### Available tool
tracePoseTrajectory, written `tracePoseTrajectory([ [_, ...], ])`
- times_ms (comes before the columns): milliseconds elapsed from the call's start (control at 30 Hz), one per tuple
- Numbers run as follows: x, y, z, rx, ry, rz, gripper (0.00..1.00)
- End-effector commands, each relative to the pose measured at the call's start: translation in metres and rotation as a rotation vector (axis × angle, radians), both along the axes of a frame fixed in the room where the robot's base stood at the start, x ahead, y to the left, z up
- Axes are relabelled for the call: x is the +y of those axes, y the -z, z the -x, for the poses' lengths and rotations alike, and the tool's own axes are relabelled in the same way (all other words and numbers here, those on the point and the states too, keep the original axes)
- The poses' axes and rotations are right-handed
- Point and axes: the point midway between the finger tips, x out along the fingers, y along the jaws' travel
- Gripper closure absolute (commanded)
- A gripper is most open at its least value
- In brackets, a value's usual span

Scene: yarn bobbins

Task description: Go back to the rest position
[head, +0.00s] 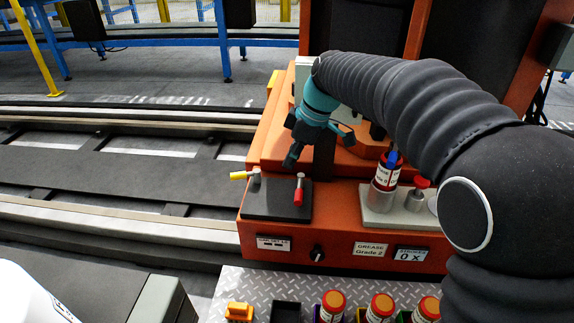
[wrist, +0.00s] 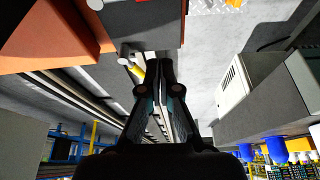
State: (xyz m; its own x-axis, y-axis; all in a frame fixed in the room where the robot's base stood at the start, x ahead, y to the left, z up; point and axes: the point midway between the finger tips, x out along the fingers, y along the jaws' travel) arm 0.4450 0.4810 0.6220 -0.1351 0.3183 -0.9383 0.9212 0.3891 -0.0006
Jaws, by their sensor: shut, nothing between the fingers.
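My gripper (head: 292,157) hangs from the black ribbed arm in the head view, its teal body tilted and its dark fingers pointing down. It is above and behind the dark pad (head: 268,212) on the orange machine (head: 345,225). In the wrist view my gripper (wrist: 161,66) has its fingers together and holds nothing. The yellow handle also shows beside the fingertips in the wrist view (wrist: 137,72).
A red-capped grease can (head: 385,178) and a red knob (head: 421,184) stand on a grey block at the right, near my arm. Several orange-capped jars (head: 332,302) sit on the metal plate (head: 245,285) in front. Floor rails run along the left.

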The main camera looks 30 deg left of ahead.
Motion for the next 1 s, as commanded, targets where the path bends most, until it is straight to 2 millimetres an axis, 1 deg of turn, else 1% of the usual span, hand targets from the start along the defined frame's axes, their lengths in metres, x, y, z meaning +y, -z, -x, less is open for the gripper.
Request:
tracePoseTrajectory([
  [567,0.0,-0.001,0.0,0.001,0.004,0.001,1.0],
  [667,0.0,-0.001,0.0,0.013,0.04,0.004,1.0],
  [767,0.001,-0.001,-0.003,0.03,0.128,0.01,1.0],
  [867,-0.003,0.01,-0.005,0.055,0.249,0.039,1.0],
  [933,-0.01,0.026,-0.003,0.08,0.337,0.077,1.0],
  [1000,-0.02,0.038,0.002,0.101,0.424,0.112,1.0],
])
